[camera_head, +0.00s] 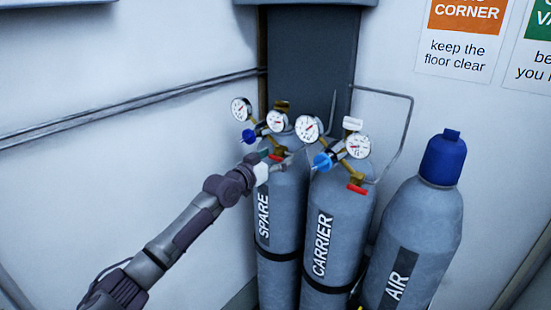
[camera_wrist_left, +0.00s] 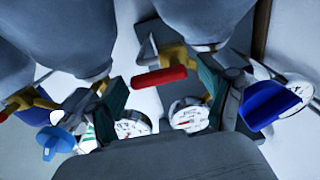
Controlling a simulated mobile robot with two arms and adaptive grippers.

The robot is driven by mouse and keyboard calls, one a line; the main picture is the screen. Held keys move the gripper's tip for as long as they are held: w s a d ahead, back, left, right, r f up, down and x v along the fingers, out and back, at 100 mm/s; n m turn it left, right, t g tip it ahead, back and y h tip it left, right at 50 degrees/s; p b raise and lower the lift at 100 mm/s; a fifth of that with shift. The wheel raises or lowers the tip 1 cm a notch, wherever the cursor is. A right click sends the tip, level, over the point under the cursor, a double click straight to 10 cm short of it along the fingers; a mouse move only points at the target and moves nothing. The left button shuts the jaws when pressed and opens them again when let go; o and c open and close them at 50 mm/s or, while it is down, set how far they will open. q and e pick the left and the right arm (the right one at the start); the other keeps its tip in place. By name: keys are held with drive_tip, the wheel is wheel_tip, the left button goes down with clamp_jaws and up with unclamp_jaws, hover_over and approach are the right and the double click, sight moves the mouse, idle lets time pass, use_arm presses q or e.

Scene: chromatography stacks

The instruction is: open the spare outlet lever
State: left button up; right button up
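The spare cylinder (camera_head: 278,205) stands upright, lettered SPARE, with a brass regulator on top. Its red outlet lever (camera_head: 277,157) shows only in small part in the head view, beside my gripper. In the left wrist view the red lever (camera_wrist_left: 160,78) lies crosswise in front of a brass fitting (camera_wrist_left: 182,58). My left gripper (camera_head: 274,160) is at the spare regulator. Its two dark green fingers (camera_wrist_left: 165,98) are wide apart, with the lever between or just beyond their tips. I cannot tell whether either finger touches it. My right gripper is in neither view.
The carrier cylinder (camera_head: 335,235) stands close on the right, with a light blue knob (camera_head: 322,161) and its own red lever (camera_head: 357,189). The spare regulator has a dark blue knob (camera_head: 248,136) and gauges (camera_head: 276,120). The air cylinder (camera_head: 425,220) stands further right. The left wall is clear below its pipes.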

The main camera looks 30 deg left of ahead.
use_arm(q)
drive_tip(key=s+a, duration=0.1)
drive_tip(key=s, duration=1.1)
idle(0.5)
drive_tip(key=s+a+f+n+g+y+b, duration=0.1)
drive_tip(key=s+a+f+g+y+b, duration=0.15)
drive_tip(key=f, duration=1.75)
drive_tip(key=s+a+f+n+g+y+b, duration=0.1)
drive_tip(key=s+f+g+b, duration=0.25)
drive_tip(key=f, duration=1.65)
drive_tip(key=s+d+f+g+b, duration=0.1)
drive_tip(key=s+d+f+g, duration=0.15)
drive_tip(key=s+f, duration=0.6)
drive_tip(key=s+d+f+g+b, duration=0.15)
drive_tip(key=s+d+f, duration=0.3)
drive_tip(key=f, duration=0.75)
drive_tip(key=s+d+f+m+g+b, duration=0.1)
drive_tip(key=s+d+f, duration=0.4)
drive_tip(key=s, duration=0.5)
drive_tip(key=s+d+f+m+g+h+b, duration=0.1)
drive_tip(key=s+d+f+g+b, duration=0.1)
drive_tip(key=s+d+f, duration=0.4)
drive_tip(key=s+d+f+m+g+h+b, duration=0.1)
drive_tip(key=s+d+f+g, duration=0.3)
drive_tip(key=s+f, duration=0.5)
drive_tip(key=s+d+m, duration=0.1)
drive_tip(key=s+d, duration=0.1)
drive_tip(key=s, duration=0.3)
drive_tip(key=shift+s+f, duration=0.2)
drive_tip(key=shift+f, duration=0.2)
